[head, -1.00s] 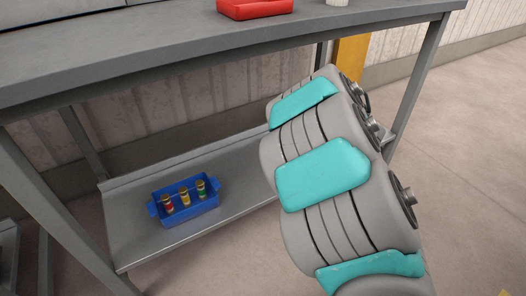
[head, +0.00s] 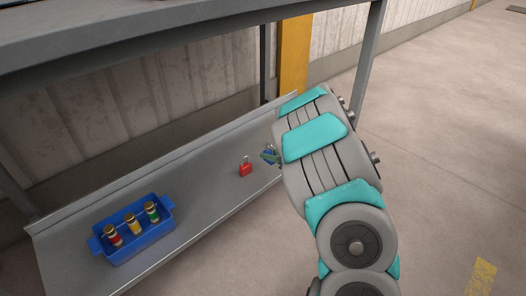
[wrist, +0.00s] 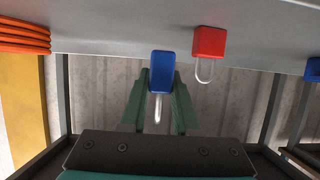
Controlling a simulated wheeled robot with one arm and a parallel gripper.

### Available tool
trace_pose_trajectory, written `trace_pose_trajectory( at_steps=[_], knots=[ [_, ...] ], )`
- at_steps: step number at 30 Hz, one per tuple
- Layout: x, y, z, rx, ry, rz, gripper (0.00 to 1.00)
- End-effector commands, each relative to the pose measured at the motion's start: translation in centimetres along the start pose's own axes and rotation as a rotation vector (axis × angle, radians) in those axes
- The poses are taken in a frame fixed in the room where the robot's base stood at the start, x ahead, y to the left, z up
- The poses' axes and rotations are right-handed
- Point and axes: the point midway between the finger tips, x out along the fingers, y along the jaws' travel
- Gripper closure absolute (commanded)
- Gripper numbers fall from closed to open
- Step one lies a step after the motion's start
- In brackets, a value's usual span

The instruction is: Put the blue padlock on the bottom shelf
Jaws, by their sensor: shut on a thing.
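The blue padlock (wrist: 162,70) is between the two green fingers of my gripper (wrist: 162,84), which is shut on it. In the wrist view its body points up and its shackle points down, towards my palm. In the head view the blue padlock (head: 270,152) and my gripper's fingertips show small at the left of my arm, over the right part of the bottom shelf (head: 205,190). I cannot tell whether the padlock touches the shelf. The shelf also shows along the top of the wrist view (wrist: 120,28).
A red padlock (head: 245,168) stands on the shelf just left of the blue one. A blue tray (head: 140,248) with several coloured-band items sits further left. Bare shelf lies between them. An orange coil (wrist: 22,36) shows in the wrist view. Table legs (head: 368,70) frame the shelf.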

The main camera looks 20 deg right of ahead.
Motion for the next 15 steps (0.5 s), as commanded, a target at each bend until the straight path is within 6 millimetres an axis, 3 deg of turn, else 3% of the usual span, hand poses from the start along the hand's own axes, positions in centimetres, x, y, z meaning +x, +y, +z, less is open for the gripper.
trace_pose_trajectory(
  at_steps=[9,15],
  knots=[
    [4.7,3.7,-1.2,-0.001,0.001,0.001,1.0],
    [6.2,5.0,-1.7,0.0,0.0,0.001,1.0]
  ],
)
